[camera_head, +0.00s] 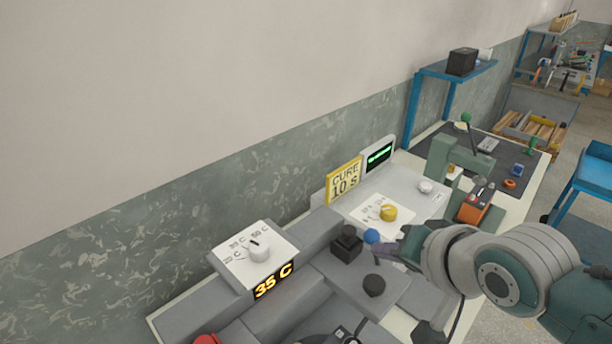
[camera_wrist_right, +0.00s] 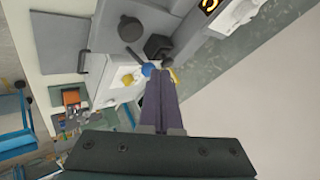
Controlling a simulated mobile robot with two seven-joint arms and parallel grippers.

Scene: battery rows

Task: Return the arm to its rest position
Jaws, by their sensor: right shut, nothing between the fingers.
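My right arm (camera_head: 505,275) reaches in from the right in the head view. My right gripper (camera_head: 382,248) points left over the workbench, its fingers shut with nothing between them. In the right wrist view the closed purple-grey fingers (camera_wrist_right: 160,82) extend up from the dark palm. A blue ball knob (camera_head: 371,236) appears right at the fingertips; it also shows in the right wrist view (camera_wrist_right: 147,69). I cannot tell whether the fingers touch it. My left gripper is not in view.
A white dial panel (camera_head: 262,243) and lit "35 C" display (camera_head: 273,281) stand at left. A yellow "CURE 10 s" sign (camera_head: 344,181) stands behind a yellow knob (camera_head: 388,212). Black knobs (camera_head: 374,285) sit below. An orange device (camera_head: 474,206) stands beyond the arm.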

